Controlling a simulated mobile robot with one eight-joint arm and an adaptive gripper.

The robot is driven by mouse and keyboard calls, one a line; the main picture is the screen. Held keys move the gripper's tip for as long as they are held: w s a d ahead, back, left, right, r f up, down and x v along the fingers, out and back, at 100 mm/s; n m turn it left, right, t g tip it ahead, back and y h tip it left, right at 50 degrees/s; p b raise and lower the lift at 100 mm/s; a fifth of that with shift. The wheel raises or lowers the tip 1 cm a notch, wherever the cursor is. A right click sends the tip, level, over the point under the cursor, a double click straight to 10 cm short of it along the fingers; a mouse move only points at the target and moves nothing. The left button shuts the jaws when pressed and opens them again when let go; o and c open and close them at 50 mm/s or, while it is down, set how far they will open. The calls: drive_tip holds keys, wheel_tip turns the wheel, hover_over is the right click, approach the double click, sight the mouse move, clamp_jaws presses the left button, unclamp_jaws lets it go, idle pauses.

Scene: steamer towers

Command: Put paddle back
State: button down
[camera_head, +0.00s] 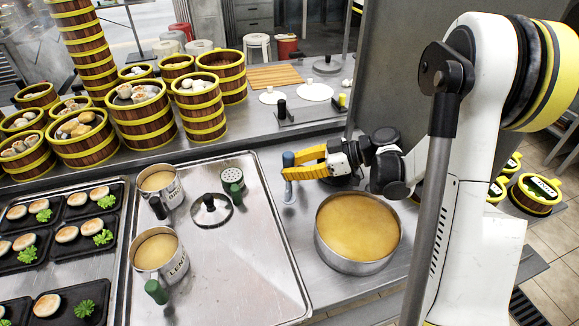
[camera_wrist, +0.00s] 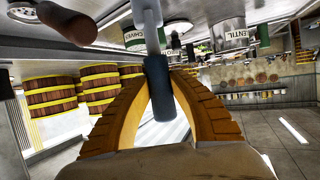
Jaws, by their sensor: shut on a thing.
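The paddle (camera_head: 288,185) has a blue-grey handle and a thin metal shaft pointing down. My gripper (camera_head: 291,168) has yellow fingers and is shut on the handle. In the wrist view the handle (camera_wrist: 158,95) is between the two curved fingers (camera_wrist: 158,72), and the shaft runs on beyond them. The paddle is roughly upright over the counter, between the metal tray and a large round pot (camera_head: 350,262) of yellow-orange liquid. I cannot tell whether its lower end touches the counter.
Two labelled pots (camera_head: 172,268) (camera_head: 171,194), a glass lid (camera_head: 211,208) and a green-handled shaker (camera_head: 232,178) stand on the metal tray (camera_head: 236,270). Steamer towers (camera_head: 143,122) crowd the back left. Dark food trays (camera_head: 72,303) lie at left. The tray's front right is clear.

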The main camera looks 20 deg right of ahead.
drive_tip(key=shift+f+b, duration=0.6)
drive_tip(key=shift+f, duration=0.45)
drive_tip(key=shift+f+b, duration=0.45)
drive_tip(key=shift+f, duration=0.05)
drive_tip(key=c, duration=1.2)
unclamp_jaws()
drive_tip(key=v, duration=0.7)
drive_tip(key=shift+d+r, duration=0.15)
drive_tip(key=shift+d, duration=0.05)
drive_tip(key=shift+s, duration=0.1)
